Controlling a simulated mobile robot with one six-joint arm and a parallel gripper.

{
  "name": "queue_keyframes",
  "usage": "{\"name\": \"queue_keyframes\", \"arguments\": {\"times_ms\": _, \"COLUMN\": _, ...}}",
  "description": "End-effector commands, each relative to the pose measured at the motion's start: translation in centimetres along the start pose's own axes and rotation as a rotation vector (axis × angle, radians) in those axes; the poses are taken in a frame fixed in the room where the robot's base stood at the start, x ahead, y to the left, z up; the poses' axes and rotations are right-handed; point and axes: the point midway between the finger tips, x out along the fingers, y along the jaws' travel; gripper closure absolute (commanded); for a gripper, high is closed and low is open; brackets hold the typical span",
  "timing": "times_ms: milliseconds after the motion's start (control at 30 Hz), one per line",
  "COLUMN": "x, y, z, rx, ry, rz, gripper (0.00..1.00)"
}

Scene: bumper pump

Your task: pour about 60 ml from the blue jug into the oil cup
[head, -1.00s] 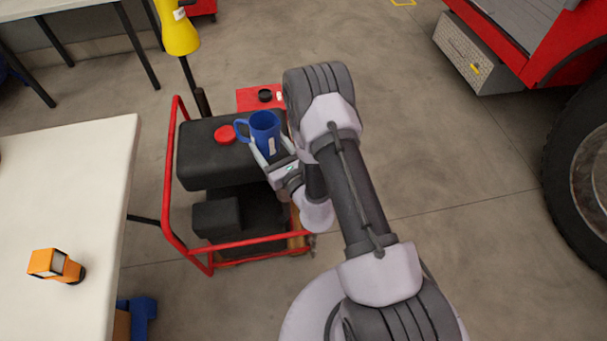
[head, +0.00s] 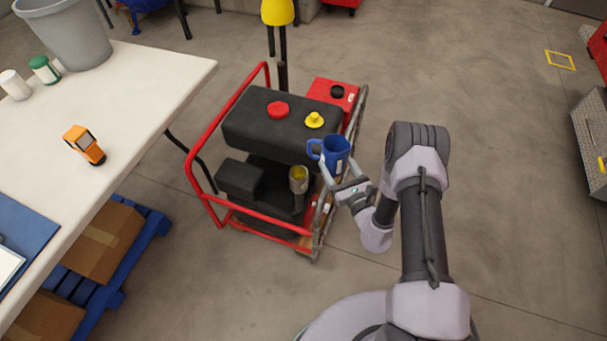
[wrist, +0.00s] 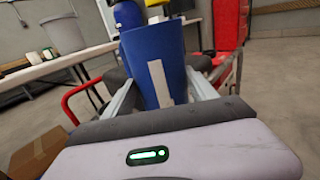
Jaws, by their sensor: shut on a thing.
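The blue jug (head: 337,146) is at the right front corner of the pump, in the head view. Its handle points left, and it looks about upright. My gripper (head: 338,165) is shut on the jug's body, one finger on each side. In the wrist view the jug (wrist: 180,62) fills the space between the fingers, with a white strip on its side. The oil cup (head: 298,184) is a small metal cylinder with a yellowish inside, on the pump's front, left of and below the jug. The jug's contents cannot be seen clearly.
The pump's black top (head: 250,128) carries a red cap (head: 278,110) and a yellow cap (head: 314,121). A red tube frame (head: 205,150) surrounds it. A white table (head: 150,85) with an orange device (head: 84,144) stands left.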

Motion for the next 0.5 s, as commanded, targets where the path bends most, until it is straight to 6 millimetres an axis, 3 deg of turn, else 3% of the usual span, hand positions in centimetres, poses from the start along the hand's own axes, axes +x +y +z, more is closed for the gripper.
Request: {"name": "queue_keyframes", "arguments": {"times_ms": 500, "x": 0.01, "y": 0.33, "z": 0.5, "rx": -0.113, "ry": 0.02, "rz": 0.001, "gripper": 0.86}}
